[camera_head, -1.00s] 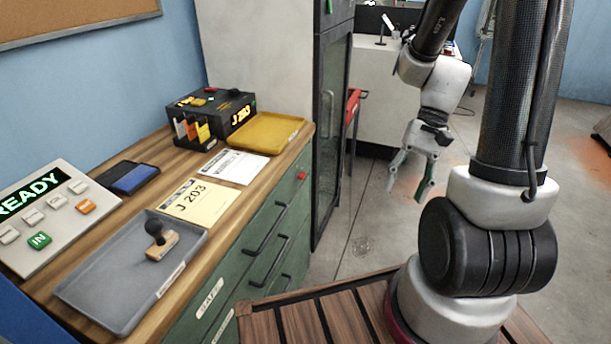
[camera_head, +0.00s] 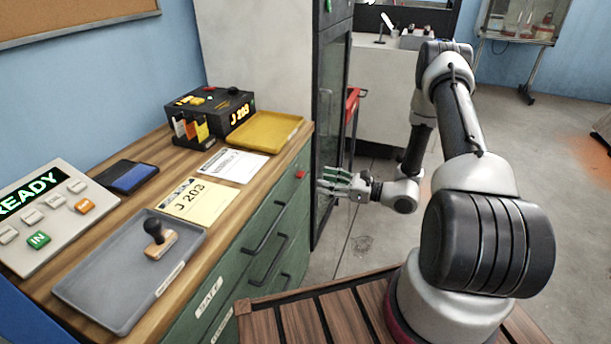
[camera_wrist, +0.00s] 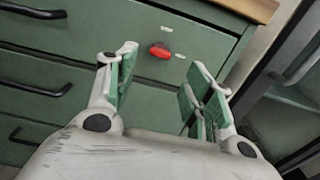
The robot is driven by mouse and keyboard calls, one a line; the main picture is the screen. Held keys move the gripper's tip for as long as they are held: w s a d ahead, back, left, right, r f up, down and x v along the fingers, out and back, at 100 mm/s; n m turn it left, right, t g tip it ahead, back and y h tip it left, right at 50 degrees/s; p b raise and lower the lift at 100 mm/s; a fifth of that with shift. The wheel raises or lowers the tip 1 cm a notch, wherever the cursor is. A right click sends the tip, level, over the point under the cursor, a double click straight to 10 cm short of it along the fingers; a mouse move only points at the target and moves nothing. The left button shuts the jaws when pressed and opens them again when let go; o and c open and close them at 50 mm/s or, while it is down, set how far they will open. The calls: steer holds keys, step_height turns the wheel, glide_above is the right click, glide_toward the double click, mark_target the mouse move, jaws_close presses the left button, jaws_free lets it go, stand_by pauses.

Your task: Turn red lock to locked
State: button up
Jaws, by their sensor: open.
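The red lock (camera_head: 300,174) is a small red knob on the top drawer front of the green cabinet (camera_head: 240,262), near its right end. In the wrist view the red lock (camera_wrist: 160,50) shows beyond and between my fingers, with small pale marks above it and to its right. My gripper (camera_head: 338,181) is in front of the cabinet, to the right of the lock, fingers pointing toward it. In the wrist view my gripper (camera_wrist: 160,88) is open and empty, its green-padded fingers apart and not touching the lock.
Black drawer handles (camera_head: 264,232) stick out from the cabinet front. The wooden top holds a grey tray (camera_head: 95,262) with a stamp (camera_head: 158,240), a yellow tray (camera_head: 265,131), papers and a READY panel (camera_head: 48,214). A dark glass-door cabinet (camera_head: 330,130) stands right of the drawers.

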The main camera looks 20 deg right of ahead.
mark_target(304, 174)
steer(key=x, duration=0.7)
steer(key=shift+w+a+r, duration=0.2)
steer(key=shift+a+r, duration=0.1)
jaws_close()
